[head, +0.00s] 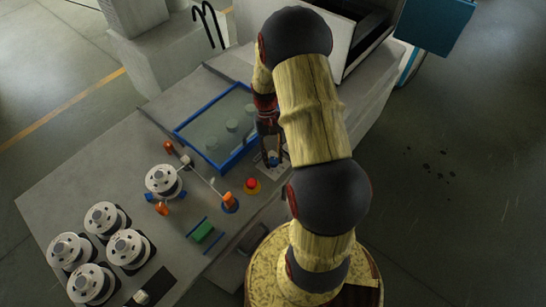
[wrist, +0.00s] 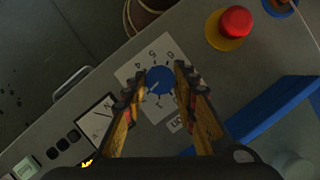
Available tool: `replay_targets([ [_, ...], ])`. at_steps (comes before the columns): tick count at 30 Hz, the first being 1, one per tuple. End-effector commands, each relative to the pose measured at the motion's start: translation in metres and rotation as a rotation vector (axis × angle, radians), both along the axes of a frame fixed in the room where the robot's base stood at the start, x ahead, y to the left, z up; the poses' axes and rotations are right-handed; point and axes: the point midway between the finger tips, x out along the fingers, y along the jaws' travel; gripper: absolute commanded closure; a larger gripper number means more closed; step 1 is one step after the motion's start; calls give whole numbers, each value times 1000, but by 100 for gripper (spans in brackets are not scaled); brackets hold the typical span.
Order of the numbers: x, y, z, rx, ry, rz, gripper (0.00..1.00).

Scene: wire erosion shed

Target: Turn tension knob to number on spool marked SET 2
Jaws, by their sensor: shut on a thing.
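The blue tension knob (wrist: 161,80) sits on a pale dial plate (wrist: 152,58) with printed numbers in the wrist view. My gripper (wrist: 160,77) is shut on the knob, one finger on each side. A pale mark on the knob points to the lower left, towards the left finger, which hides part of the dial. I cannot tell which number it meets. In the head view my gripper (head: 272,157) is down at the bench's right side. Several white spools (head: 102,218) stand at the lower left, and another spool (head: 163,180) stands near the blue-rimmed tank. Their markings are too small to read.
A red button on a yellow base (wrist: 235,22) is close to the knob. The blue-rimmed tank (head: 177,131) lies left of my gripper. A gauge (wrist: 97,121) and dark switches (wrist: 63,144) are beside the dial. Orange-topped posts (head: 229,198) and a green block (head: 202,232) stand nearby.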

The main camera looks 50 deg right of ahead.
Motion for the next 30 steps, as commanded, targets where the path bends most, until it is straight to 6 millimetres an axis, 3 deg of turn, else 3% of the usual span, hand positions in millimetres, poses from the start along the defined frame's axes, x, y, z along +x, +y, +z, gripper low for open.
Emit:
replay_targets([
  [7,0,0,0,0,0,1,97],
  [8,0,0,0,0,0,1,70],
  [16,0,0,0,0,0,2,55],
  [26,1,0,1,-1,-1,2,54],
  [30,5,-3,12,-1,-2,2,54],
])
